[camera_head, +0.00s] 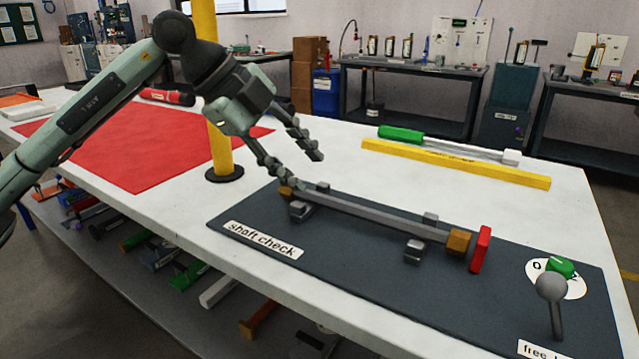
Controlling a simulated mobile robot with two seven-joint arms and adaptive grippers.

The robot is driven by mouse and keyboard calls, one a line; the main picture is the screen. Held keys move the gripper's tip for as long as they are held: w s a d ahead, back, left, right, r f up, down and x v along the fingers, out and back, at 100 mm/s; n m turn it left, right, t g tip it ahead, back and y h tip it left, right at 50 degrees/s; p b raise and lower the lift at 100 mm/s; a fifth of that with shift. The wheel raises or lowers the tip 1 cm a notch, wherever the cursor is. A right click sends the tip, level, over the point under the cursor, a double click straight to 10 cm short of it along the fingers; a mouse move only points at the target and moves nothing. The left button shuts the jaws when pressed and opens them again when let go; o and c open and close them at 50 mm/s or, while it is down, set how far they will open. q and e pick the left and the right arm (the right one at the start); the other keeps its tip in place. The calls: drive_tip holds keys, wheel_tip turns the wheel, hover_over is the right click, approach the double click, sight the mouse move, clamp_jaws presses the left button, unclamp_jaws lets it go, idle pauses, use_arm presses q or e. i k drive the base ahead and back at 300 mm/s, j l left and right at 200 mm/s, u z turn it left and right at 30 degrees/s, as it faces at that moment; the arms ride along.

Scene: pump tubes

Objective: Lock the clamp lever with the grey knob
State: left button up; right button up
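A grey ball knob (550,286) sits at the right end of the dark mat, on a thin grey lever rod (557,322). The rod runs from the knob toward the front of the mat, by a partly cut-off label reading "free". Whether the lever stands up or is tilted is hard to tell. My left gripper (310,171) is open, with its fingers spread above the left end of the grey shaft (375,215). It is empty and well to the left of the knob. My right gripper is not in view.
A green knob (561,266) on a white dial is close behind the grey knob. A red plate (481,249) stands at the shaft's right end. A yellow post (218,150) rises left of my gripper. A yellow bar (455,164) and green-handled tool (400,134) lie behind.

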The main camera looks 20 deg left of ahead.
sight(552, 286)
drive_tip(key=k, duration=1)
